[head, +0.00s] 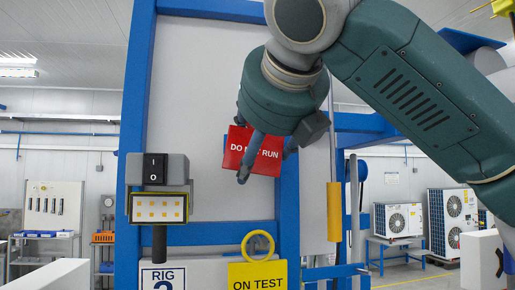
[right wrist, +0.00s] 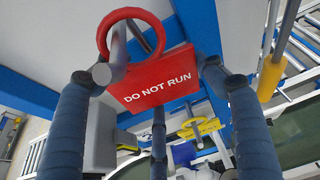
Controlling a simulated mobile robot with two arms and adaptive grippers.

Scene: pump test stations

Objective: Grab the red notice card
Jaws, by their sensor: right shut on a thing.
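The red notice card (head: 270,163) reads "DO NOT RUN" and is in front of the pale panel of the blue-framed rig, slightly tilted. My right gripper (head: 264,160) is shut on it, with one finger crossing the card's face in the head view. In the right wrist view the card (right wrist: 160,88) sits between the fingers of the gripper (right wrist: 157,72), its red ring (right wrist: 103,38) at the top. My left gripper is not in view.
A yellow "ON TEST" card (head: 258,276) with a ring is below. A yellow cylinder (head: 334,212) is to the right.

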